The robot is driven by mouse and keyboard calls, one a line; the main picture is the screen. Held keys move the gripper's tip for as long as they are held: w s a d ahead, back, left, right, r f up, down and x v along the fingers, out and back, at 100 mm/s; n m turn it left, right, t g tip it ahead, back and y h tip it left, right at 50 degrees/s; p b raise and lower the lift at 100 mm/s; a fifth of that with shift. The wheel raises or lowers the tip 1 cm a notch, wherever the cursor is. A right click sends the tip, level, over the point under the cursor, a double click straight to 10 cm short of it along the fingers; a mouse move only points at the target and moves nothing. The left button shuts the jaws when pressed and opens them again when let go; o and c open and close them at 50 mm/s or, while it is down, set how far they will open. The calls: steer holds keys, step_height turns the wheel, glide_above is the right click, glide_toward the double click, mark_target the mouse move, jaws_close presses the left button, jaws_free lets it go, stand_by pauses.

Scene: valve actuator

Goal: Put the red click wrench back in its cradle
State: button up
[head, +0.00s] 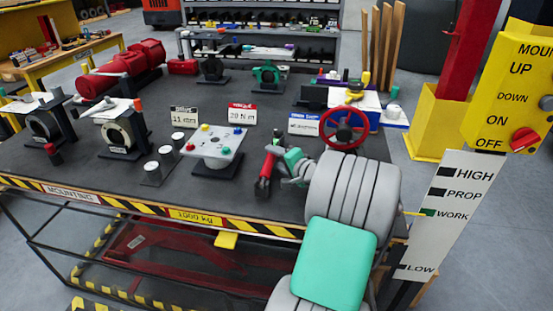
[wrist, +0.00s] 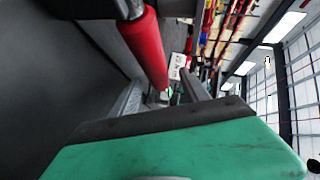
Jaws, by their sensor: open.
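The red click wrench (head: 267,170) is at the front of the dark bench, right of the plate with coloured knobs. Its red handle (wrist: 149,50) is large and close in the wrist view, beside the space between my fingers. My gripper (head: 279,165) is just right of the red handle and its jaws are open. In the wrist view my gripper's grey fingers (wrist: 163,97) stand apart. A black part (head: 262,187) shows below the red handle; I cannot tell whether it is the cradle or part of the wrench. Contact between fingers and handle cannot be told.
A light plate with coloured knobs (head: 212,145) stands left of my gripper. A red handwheel (head: 343,128) stands behind my arm. A red-topped card (head: 242,114) and a blue-topped card (head: 304,124) stand further back. The striped front edge (head: 150,208) is close.

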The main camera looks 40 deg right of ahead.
steer(key=shift+f, duration=0.1)
steer(key=v, duration=0.8)
steer(key=shift+w+b, duration=0.1)
steer(key=shift+b, duration=0.25)
